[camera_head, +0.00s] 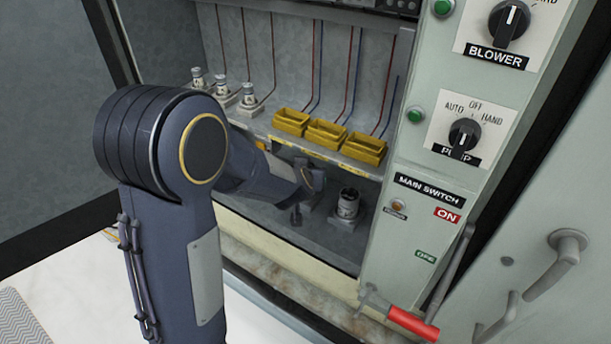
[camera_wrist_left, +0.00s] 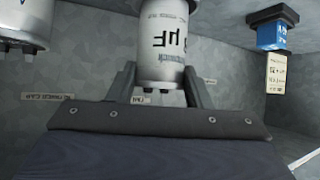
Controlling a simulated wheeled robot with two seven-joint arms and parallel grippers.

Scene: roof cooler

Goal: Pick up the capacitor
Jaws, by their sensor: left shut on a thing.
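In the left wrist view a silver cylindrical capacitor (camera_wrist_left: 163,45) with upside-down "µF" print stands between the two fingers of my left gripper (camera_wrist_left: 160,82). The gripper is shut on it. In the head view my left gripper (camera_head: 306,190) is low inside the cabinet, partly covered by my own arm, and the held capacitor cannot be made out there. A second capacitor (camera_head: 348,204) stands on the cabinet floor to the right of the gripper. A similar silver can shows at the upper left of the left wrist view (camera_wrist_left: 25,25). My right gripper is not in view.
A blue component (camera_wrist_left: 270,35) with a tag is at the right of the left wrist view. Yellow holders (camera_head: 326,134) line the shelf edge above the gripper, beside white fuses (camera_head: 221,87). The switch panel (camera_head: 420,190) and red-handled lever (camera_head: 412,324) stand at the right.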

